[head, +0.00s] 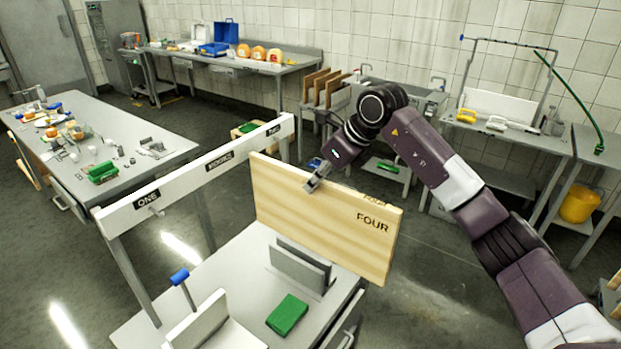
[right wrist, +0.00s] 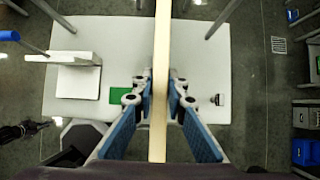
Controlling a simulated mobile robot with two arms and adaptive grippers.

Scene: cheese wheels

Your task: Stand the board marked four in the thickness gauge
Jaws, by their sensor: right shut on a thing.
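The board marked FOUR (head: 325,220) is a pale wooden panel, upright on its long edge. My right gripper (head: 317,178) is shut on its top edge, towards the left half. In the right wrist view the board (right wrist: 160,70) stands edge-on between the blue finger pads of my right gripper (right wrist: 166,98). The gauge (head: 300,270), grey upright plates on the white table, is just below and in front of the board's lower edge; I cannot tell whether they touch. The board and gripper hide it in the right wrist view.
The white table (head: 235,262) also bears a green block (head: 287,314) and a white angled stand (head: 205,320). A white rail (head: 190,172) with black labels, one reading ONE, spans above it at left.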

